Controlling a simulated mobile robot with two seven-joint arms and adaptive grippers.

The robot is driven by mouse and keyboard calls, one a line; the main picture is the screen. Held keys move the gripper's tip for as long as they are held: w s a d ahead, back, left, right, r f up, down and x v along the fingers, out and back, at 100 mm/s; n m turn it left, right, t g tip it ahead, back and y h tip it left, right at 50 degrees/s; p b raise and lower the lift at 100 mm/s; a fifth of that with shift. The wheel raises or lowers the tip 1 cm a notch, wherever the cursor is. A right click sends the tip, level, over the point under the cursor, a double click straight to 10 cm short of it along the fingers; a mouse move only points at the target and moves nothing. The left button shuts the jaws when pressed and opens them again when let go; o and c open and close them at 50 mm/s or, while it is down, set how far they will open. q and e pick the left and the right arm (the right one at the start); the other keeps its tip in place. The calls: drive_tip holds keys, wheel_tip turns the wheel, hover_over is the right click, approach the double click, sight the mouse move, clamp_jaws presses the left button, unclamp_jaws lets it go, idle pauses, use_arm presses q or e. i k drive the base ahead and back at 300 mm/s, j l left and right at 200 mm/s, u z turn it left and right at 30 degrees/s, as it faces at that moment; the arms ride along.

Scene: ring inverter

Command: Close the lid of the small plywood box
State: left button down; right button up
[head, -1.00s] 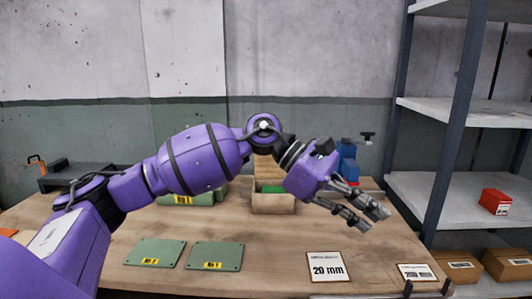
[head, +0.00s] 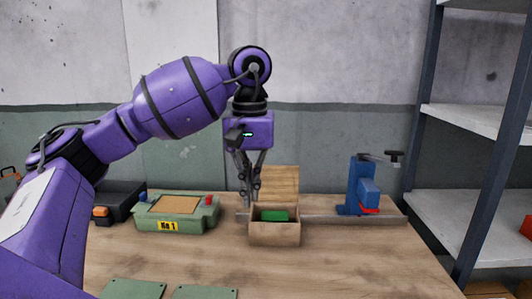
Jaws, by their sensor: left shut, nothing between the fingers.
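The small plywood box (head: 274,236) stands on the wooden bench, with a green item (head: 273,216) inside it. Its lid (head: 279,185) is open and stands up at the back of the box. My left gripper (head: 249,203) points down at the left side of the box, with its fingers together and nothing between them. The fingers show in front of the lid's left edge; whether they touch the lid or box I cannot tell. My right gripper is not in view.
A blue vise-like tool (head: 362,187) stands to the right on a grey rail (head: 330,219). Green plates (head: 133,289) lie at the front left. Shelves (head: 465,190) stand at the right. The bench's front right is clear.

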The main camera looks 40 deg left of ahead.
sight(279, 183)
drive_tip(key=i+j, duration=1.1)
drive_tip(key=j, duration=0.25)
